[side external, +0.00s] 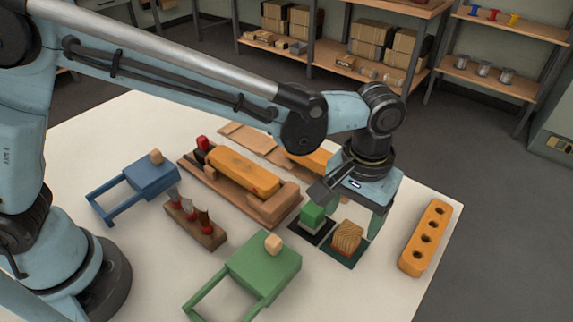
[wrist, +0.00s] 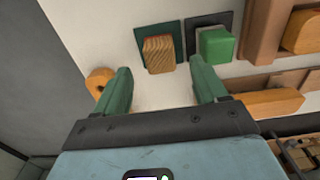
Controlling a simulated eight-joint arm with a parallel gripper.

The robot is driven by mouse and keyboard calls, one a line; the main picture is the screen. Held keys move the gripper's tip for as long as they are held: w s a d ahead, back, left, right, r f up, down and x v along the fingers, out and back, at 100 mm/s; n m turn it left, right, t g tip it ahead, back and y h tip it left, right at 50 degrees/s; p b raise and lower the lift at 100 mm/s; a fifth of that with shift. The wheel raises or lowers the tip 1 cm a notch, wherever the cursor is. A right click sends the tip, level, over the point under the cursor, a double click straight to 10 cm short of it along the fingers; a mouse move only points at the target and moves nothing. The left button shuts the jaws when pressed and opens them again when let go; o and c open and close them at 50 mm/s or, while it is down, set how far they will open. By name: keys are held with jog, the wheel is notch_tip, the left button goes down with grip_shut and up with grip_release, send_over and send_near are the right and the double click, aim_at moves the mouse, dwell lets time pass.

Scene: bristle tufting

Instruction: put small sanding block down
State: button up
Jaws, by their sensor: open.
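A wood-grain block with a red underside (side external: 347,237) sits on a dark green pad (side external: 341,256); it also shows in the wrist view (wrist: 159,54). A green block with a pale base (side external: 313,215) sits on a black pad (side external: 303,233), beside the first. Which one is the small sanding block I cannot tell for sure. My gripper (wrist: 161,80) is open and empty, its two green fingers apart. In the wrist view the wood-grain block lies between and beyond the fingertips, with no visible contact. In the side view the gripper hangs over this block, partly hiding the area behind it.
An orange bar with holes (side external: 427,238) lies to the right. A wooden tray (side external: 278,208) with orange pieces is behind left. A green stand (side external: 262,270), a blue stand (side external: 150,178) and a rack of red-collared tools (side external: 197,228) stand left. The front right table is clear.

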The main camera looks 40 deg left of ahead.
aim_at(349, 231)
notch_tip(349, 231, up, 6)
jog(key=a+r+t+h, duration=0.1)
jog(key=a+r+t, duration=0.25)
jog(key=a, duration=1.25)
jog(key=s+a+f+t+y, duration=0.1)
jog(key=s+a, duration=0.5)
jog(key=a, duration=0.7)
jog(key=f+t, duration=0.1)
jog(key=t, duration=0.1)
jog(key=shift+s+f+t, duration=0.2)
jog(key=shift+s+t, duration=0.05)
jog(key=shift+t, duration=0.1)
